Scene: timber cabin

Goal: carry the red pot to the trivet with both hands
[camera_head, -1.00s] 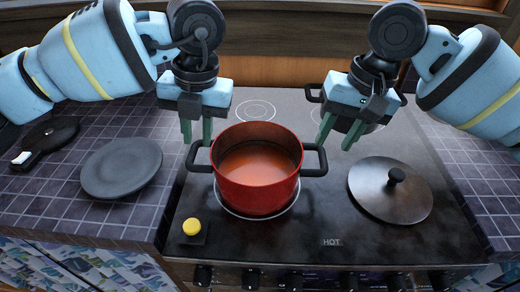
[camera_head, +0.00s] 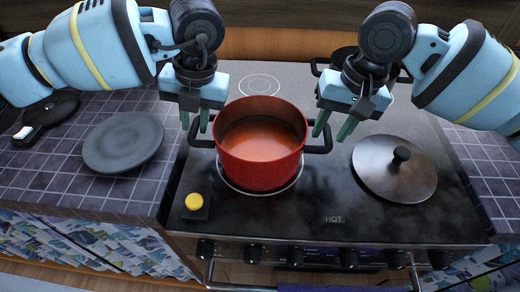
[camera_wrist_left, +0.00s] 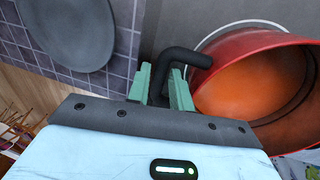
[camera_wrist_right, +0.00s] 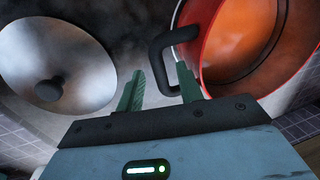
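The red pot (camera_head: 262,165), holding orange-red liquid, stands on the front burner of the black stove. It has a black left handle (camera_head: 203,138) and right handle (camera_head: 321,146). My left gripper (camera_head: 195,128) is open; the left wrist view shows the left handle (camera_wrist_left: 180,56) between its fingers, with no clear grip. My right gripper (camera_head: 332,128) is open above the right handle; the right wrist view shows that handle (camera_wrist_right: 163,55) just beyond the fingertips, near the inner finger. A flat dark grey disc (camera_head: 123,142), apparently the trivet, lies on the tiled counter at left.
A dark lid (camera_head: 385,180) with a knob lies on the stove right of the pot. A yellow-knobbed item (camera_head: 195,203) is at the front left stove corner. A black pan (camera_head: 50,110) is at far left. Another dark pot (camera_head: 345,58) stands behind my right gripper.

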